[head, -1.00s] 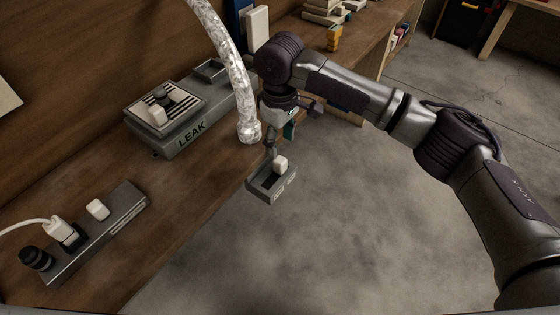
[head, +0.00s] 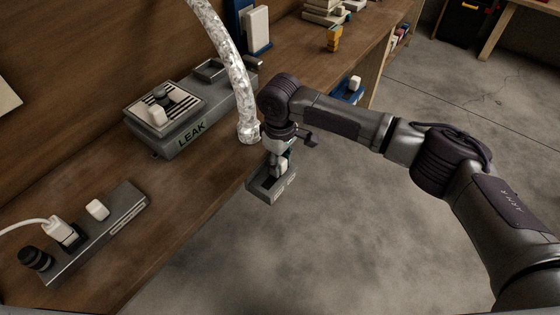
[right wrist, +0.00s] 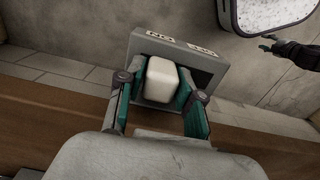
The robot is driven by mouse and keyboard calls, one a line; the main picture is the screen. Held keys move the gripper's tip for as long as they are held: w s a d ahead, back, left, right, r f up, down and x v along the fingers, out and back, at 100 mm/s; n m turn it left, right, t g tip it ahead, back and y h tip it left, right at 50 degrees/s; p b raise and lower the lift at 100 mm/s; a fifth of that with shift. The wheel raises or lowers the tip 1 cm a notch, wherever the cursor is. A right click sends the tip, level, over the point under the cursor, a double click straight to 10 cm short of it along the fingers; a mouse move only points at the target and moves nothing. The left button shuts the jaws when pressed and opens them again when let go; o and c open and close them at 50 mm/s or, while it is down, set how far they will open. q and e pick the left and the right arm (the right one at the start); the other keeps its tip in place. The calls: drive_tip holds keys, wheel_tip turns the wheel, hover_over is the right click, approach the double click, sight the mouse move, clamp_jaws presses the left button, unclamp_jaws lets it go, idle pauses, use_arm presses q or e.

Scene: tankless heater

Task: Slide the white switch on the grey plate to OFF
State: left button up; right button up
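The grey plate (head: 258,186) sticks out at the bench's front edge and carries the white switch (head: 284,161). In the right wrist view the plate (right wrist: 209,69) has upside-down labels, ON at left and OFF at right. The white switch (right wrist: 162,80) stands at the ON side of its slot. My right gripper (head: 280,168) is down at the plate. In the right wrist view its two fingers (right wrist: 161,72) straddle the switch, one on each side, with what look like narrow gaps. The fingers partly hide the slot. My left gripper is not in view.
A silver flexible duct (head: 236,85) hangs just left of my right gripper. A grey LEAK box (head: 190,134) and a power strip (head: 130,210) with plugs lie on the wooden bench (head: 165,245). Open concrete floor (head: 370,235) lies right of the bench.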

sight(269, 183)
clamp_jaws()
drive_tip(key=shift+s+a+r+p, duration=0.15)
drive_tip(key=shift+s+a+p, duration=0.1)
drive_tip(key=shift+p, duration=0.1)
drive_tip(key=s+a+p, duration=0.2)
drive_tip(key=shift+s+p, duration=0.35)
drive_tip(key=shift+s, duration=0.2)
drive_tip(key=shift+f, duration=0.2)
drive_tip(key=o, duration=0.5)
unclamp_jaws()
drive_tip(key=shift+s+a, duration=0.1)
drive_tip(key=shift+o, duration=0.2)
